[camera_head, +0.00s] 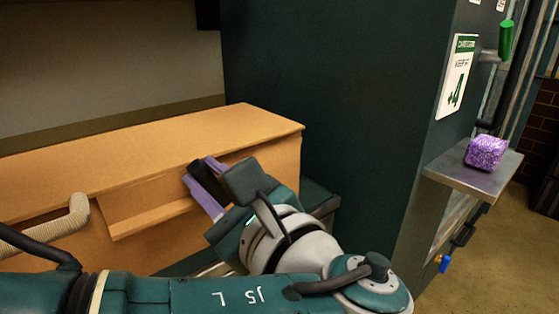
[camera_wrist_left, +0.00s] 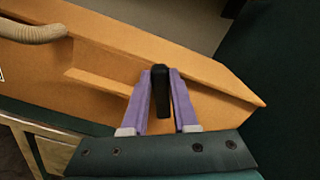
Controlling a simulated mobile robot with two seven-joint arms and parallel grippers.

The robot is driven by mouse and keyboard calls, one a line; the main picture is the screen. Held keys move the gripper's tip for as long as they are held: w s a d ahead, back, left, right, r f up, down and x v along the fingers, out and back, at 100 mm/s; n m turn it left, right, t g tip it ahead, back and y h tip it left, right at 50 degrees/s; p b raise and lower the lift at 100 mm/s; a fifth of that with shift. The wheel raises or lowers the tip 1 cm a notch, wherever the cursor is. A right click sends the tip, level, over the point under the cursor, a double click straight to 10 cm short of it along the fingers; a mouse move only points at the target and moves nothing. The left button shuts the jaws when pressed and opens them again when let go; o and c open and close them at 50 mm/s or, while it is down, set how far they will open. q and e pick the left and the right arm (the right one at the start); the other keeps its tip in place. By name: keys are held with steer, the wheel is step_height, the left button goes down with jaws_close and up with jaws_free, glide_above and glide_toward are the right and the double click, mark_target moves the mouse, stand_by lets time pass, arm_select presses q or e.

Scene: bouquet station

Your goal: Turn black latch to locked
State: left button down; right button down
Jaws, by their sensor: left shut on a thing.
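The black latch (camera_head: 207,180) is at the front of the orange-tan wooden box, just below the edge of its top board. In the left wrist view the latch (camera_wrist_left: 162,97) hangs roughly upright, its long part pointing down. My left gripper (camera_head: 199,172) has purple fingers, one on each side of the latch, and is shut on it. In the left wrist view the gripper (camera_wrist_left: 161,74) shows both fingertips beside the latch's upper end. The latch's mount is hidden, and no lock marking is readable. My right gripper is not in view.
The wooden box (camera_head: 150,150) has a ledge along its front. A beige ribbed hose (camera_head: 60,228) lies at left. A dark green cabinet (camera_head: 325,90) stands close on the right. Beyond it, a metal shelf (camera_head: 455,172) holds a purple glittery cube (camera_head: 486,152).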

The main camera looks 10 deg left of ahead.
arm_select(q)
steer(key=shift+s+a+f+n, duration=0.1)
steer(key=shift+f+n, duration=0.05)
steer(key=shift+n, duration=0.8)
steer(key=shift+s+a+f+n, duration=0.15)
steer(key=shift+n, duration=0.85)
steer(key=shift+s+a+f+n, duration=0.1)
steer(key=shift+f+n, duration=0.05)
steer(key=shift+n, duration=0.8)
steer(key=c, duration=0.7)
jaws_free()
